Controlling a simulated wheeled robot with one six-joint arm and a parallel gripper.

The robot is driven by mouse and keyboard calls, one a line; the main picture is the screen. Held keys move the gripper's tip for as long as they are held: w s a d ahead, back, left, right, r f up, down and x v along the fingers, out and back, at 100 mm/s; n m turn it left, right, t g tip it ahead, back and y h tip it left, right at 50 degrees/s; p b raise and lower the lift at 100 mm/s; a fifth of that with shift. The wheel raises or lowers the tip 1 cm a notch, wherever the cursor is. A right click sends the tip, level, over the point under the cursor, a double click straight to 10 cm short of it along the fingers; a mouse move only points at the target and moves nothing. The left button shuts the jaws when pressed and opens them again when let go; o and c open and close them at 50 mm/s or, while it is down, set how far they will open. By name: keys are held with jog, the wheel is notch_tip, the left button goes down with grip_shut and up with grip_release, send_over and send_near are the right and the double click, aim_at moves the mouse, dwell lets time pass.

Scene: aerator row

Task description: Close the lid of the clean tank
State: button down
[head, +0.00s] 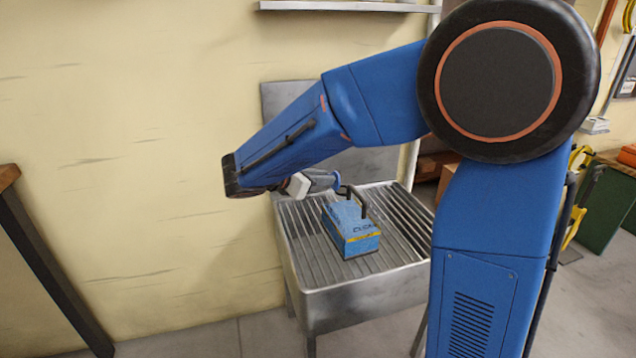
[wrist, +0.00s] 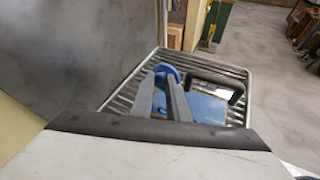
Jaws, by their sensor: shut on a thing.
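A blue box-shaped tank (head: 352,240) with a yellow stripe and dark lettering stands on a slatted metal basin. A dark carrying handle (head: 362,203) rises from its top; it also shows as a black loop in the wrist view (wrist: 216,78). My gripper (head: 330,181) is above the far left part of the tank. Its grey fingers (wrist: 172,92) are shut on a small round blue piece, apparently the lid (wrist: 166,70). The fingers hide part of the tank's top. I cannot tell whether an opening lies under the lid.
The slatted metal basin (head: 401,248) has bare slats around the tank. A grey back panel (head: 285,101) rises behind it, close to my gripper. A metal shelf (head: 340,6) is on the wall above. A dark-legged table (head: 45,262) stands at the left.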

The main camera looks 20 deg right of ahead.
aim_at(338, 175)
jog(key=d+y, duration=0.1)
jog(key=y, duration=0.1)
jog(key=d+r+m+y, duration=0.1)
jog(key=y, duration=0.1)
jog(key=shift+w+d+r+g, duration=0.1)
jog(key=shift+d+r+g, duration=0.05)
jog(key=shift+d+g, duration=0.25)
jog(key=d+y, duration=0.1)
jog(key=y, duration=0.2)
jog(key=shift+d+m+g, duration=0.3)
jog(key=shift+d+m, duration=0.1)
jog(key=shift+w+d+y, duration=0.1)
jog(key=shift+d+y, duration=0.4)
jog(key=shift+y, duration=0.4)
jog(key=shift+f, duration=0.2)
jog(key=c, duration=1.7)
grip_release()
jog(key=shift+d, duration=0.1)
jog(key=shift+r, duration=0.15)
jog(key=v, duration=1.7)
jog(key=shift+d+r, duration=0.15)
jog(key=shift+d, duration=0.05)
